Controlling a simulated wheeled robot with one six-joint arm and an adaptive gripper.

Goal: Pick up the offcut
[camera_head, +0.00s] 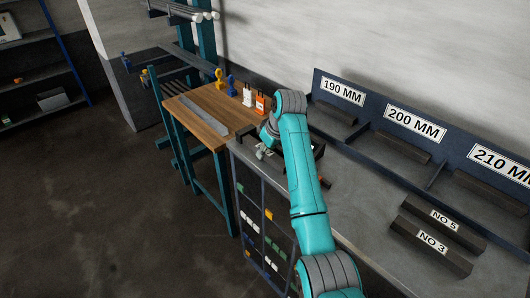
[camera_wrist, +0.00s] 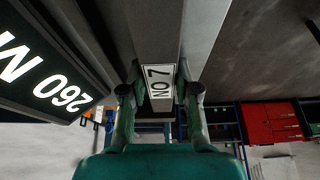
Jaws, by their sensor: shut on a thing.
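In the wrist view my gripper (camera_wrist: 159,85) is shut on a grey bar-shaped offcut with a white label reading "NO 7" (camera_wrist: 161,84). One finger is on each side of the bar near its labelled end, and the bar runs away toward the top of the picture. In the head view my gripper (camera_head: 265,150) is over the grey counter beside the wooden table, mostly hidden by my arm. I cannot make out the held offcut clearly there. Whether it is clear of the surface under it I cannot tell.
Dark bars labelled "NO 5" (camera_head: 445,221) and "NO 3" (camera_head: 431,247) lie on the counter at right. Behind them is a rack (camera_head: 440,167) with signs 190, 200 and 210 MM. A 260 MM sign (camera_wrist: 45,75) is close at left in the wrist view. The wooden table (camera_head: 222,105) holds small items.

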